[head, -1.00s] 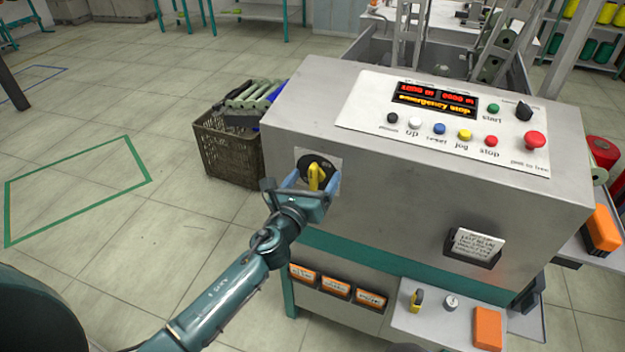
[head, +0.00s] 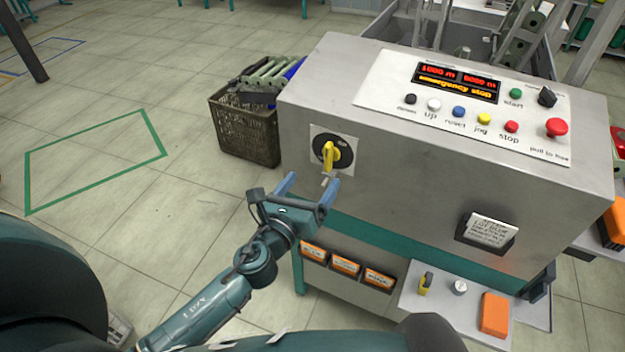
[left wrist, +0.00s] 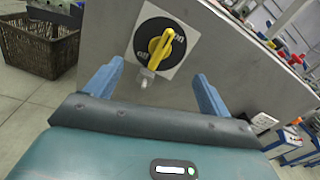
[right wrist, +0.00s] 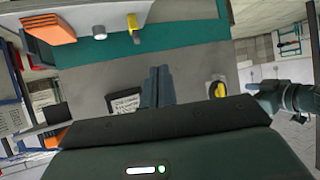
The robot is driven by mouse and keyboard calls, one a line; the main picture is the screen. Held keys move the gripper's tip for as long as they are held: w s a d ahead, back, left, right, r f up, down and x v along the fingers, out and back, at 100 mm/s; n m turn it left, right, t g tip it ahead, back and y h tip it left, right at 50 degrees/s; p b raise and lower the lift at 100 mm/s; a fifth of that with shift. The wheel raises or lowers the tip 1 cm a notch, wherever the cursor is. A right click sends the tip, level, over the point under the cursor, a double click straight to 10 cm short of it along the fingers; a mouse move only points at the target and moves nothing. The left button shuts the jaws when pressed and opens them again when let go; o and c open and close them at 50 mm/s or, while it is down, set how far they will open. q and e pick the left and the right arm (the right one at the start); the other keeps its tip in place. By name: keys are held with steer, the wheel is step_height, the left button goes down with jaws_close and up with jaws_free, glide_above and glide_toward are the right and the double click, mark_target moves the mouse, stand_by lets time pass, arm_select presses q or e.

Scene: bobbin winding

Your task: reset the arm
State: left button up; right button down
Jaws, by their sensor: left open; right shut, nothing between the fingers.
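My left gripper (head: 308,188) is open and empty, in front of the machine's side panel and just below the yellow rotary switch (head: 329,154). In the left wrist view the yellow switch handle (left wrist: 160,45) sits on a black dial, beyond and between the two blue fingers (left wrist: 155,88), apart from them. A small grey piece hangs below the handle. My right gripper (right wrist: 160,85) is shut and empty in the right wrist view. It faces the machine's grey panel, with the yellow switch (right wrist: 219,90) to its right. My right gripper is not visible in the head view.
The control panel (head: 470,105) has coloured buttons and a lit display reading emergency stop. A dark crate (head: 245,130) stands left of the machine. A shelf with an orange box (head: 494,314) and a small yellow item (head: 425,284) juts out below. Floor at left is clear.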

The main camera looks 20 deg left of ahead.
stand_by(0.4)
arm_select(q)
steer(key=s+d+f+n+g+p, duration=0.1)
steer(key=s+f+n+g, duration=0.1)
steer(key=s+n, duration=0.4)
steer(key=s+f+n+g, duration=0.2)
steer(key=s+f+n, duration=0.3)
steer(key=n, duration=1)
steer(key=s+d+f+n+g+h+p, duration=0.1)
steer(key=s+f+n+g, duration=0.2)
steer(key=s+n, duration=0.4)
steer(key=f+n, duration=0.1)
steer(key=n, duration=0.2)
steer(key=shift+s+d+f+n+p, duration=0.15)
steer(key=shift+s+d+n+p, duration=0.15)
steer(key=shift+s+p, duration=0.05)
